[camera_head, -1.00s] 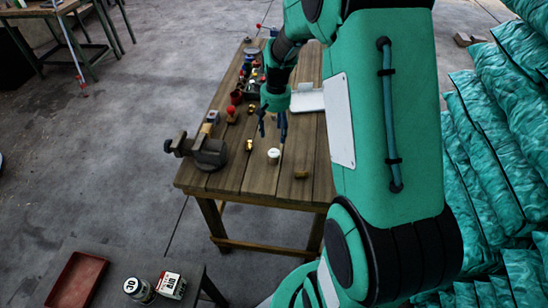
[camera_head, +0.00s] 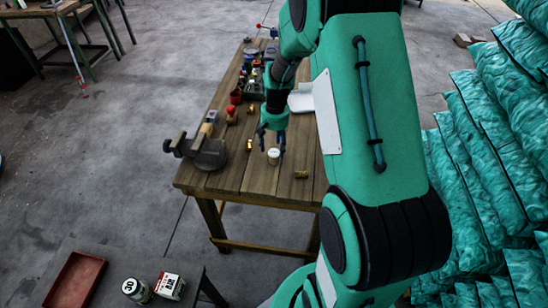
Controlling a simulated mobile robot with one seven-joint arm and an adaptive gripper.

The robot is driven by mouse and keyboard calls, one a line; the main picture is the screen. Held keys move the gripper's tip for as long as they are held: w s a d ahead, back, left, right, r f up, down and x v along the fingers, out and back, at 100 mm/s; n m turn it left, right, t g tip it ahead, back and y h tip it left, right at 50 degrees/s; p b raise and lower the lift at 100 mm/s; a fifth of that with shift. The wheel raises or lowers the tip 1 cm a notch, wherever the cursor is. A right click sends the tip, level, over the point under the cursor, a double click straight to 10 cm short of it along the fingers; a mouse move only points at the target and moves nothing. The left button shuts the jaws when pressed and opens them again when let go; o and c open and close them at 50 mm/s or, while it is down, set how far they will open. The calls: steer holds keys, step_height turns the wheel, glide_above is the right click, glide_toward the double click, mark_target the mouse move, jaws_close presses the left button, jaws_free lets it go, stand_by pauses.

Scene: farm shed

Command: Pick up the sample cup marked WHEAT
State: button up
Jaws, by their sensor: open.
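A small white cup (camera_head: 273,157) stands upright on the wooden workbench (camera_head: 230,178), near its front half. Any marking on it is too small to read, so I cannot tell whether it says WHEAT. My gripper (camera_head: 272,151) is open and points down, with its two blue fingertips at either side of the white cup in the picture. I cannot tell from this view whether the fingers are level with the cup or above it. No contact can be made out.
A vise (camera_head: 207,154) sits at the bench's left edge. A white jar (camera_head: 136,289), a box (camera_head: 170,285) and a red tray (camera_head: 75,282) are at lower left. Green sacks (camera_head: 480,150) stack at right.

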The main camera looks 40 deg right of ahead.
mark_target(274, 153)
steer(key=shift+f, duration=0.1)
steer(key=shift+f+b, duration=0.4)
steer(key=shift+f, duration=2.1)
steer(key=shift+s, duration=0.1)
steer(key=c, duration=1.3)
